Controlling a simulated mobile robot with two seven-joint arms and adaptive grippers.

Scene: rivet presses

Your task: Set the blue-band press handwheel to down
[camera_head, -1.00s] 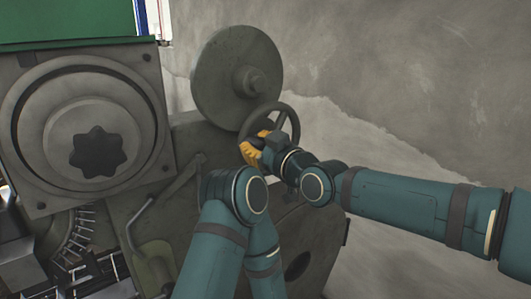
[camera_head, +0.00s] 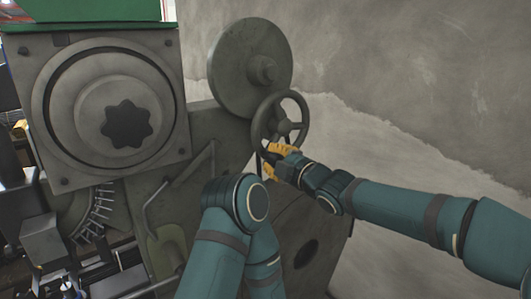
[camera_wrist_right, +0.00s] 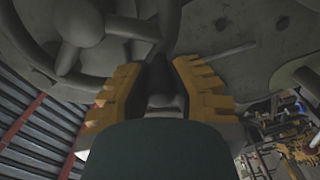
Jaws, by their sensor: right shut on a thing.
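The handwheel (camera_head: 283,127) is a dark grey spoked ring on the right side of the grey press (camera_head: 222,135). No blue band shows on the visible part of the press. My right gripper (camera_head: 275,152), with yellow fingers, is shut on the lower rim of the handwheel, just below and left of its hub. In the right wrist view the handwheel's hub and spokes (camera_wrist_right: 82,24) lie at the upper left, and the rim runs down between the two fingers (camera_wrist_right: 160,75). The fingers partly hide the gripped stretch. My left arm shows at bottom centre, but its gripper is out of view.
A large grey disc (camera_head: 250,68) stands just above and behind the handwheel. A round faceplate with a star-shaped knob (camera_head: 127,122) is at the left. A bent lever (camera_head: 160,205) sticks out lower down. A bare concrete wall (camera_head: 420,90) stands behind, right of the handwheel.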

